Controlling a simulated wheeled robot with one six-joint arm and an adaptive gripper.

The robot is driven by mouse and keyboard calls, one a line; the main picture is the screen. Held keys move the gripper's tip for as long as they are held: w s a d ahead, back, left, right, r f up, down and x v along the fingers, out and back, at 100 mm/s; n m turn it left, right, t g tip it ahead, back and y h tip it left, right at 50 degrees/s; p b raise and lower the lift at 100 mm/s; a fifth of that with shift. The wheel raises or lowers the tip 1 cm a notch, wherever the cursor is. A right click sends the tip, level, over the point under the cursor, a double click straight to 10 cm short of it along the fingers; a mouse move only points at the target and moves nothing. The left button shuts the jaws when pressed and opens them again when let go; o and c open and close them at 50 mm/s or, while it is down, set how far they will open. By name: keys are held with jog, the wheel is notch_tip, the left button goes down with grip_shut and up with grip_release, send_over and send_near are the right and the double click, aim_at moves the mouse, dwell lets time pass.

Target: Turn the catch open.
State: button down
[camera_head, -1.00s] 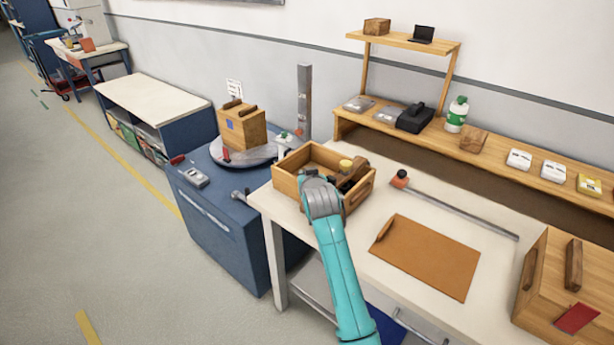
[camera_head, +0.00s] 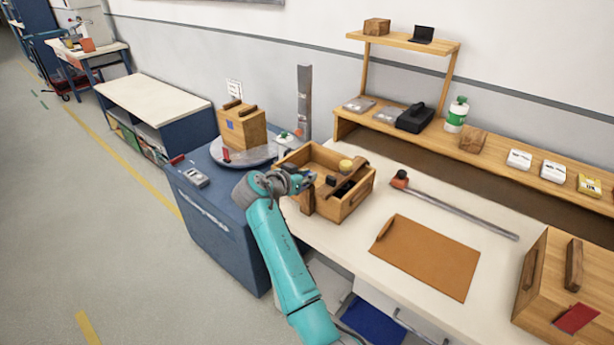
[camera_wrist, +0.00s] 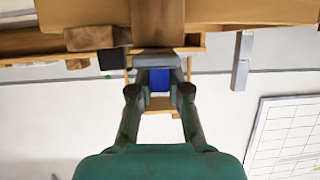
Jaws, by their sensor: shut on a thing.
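An open wooden crate (camera_head: 350,208) stands on the white bench. An upright wooden bar (camera_head: 307,202), which looks like the catch, is at the crate's near left side. My gripper (camera_head: 306,180) is at the upper end of this bar, reaching in from the left. In the wrist view the bar (camera_wrist: 157,22) comes down to my gripper (camera_wrist: 157,60), whose fingers are closed together at its end. The exact contact is hidden. A blue patch shows between the fingers; I cannot tell what it belongs to.
A wooden box (camera_head: 242,130) sits on a round turntable (camera_head: 260,157) on the blue cabinet behind. A red-tipped rod (camera_head: 460,210) and a brown board (camera_head: 428,258) lie on the bench to the right. A grey post (camera_head: 304,100) rises behind the crate.

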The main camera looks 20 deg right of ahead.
jog(key=shift+f+m+g, duration=0.15)
jog(key=shift+m+g, duration=0.25)
jog(key=shift+g, duration=0.1)
jog(key=c, duration=1.1)
grip_release()
jog(key=v, duration=1.2)
jog(key=shift+a+f, duration=0.1)
jog(key=shift+f, duration=0.05)
jog(key=shift+s+a, duration=0.1)
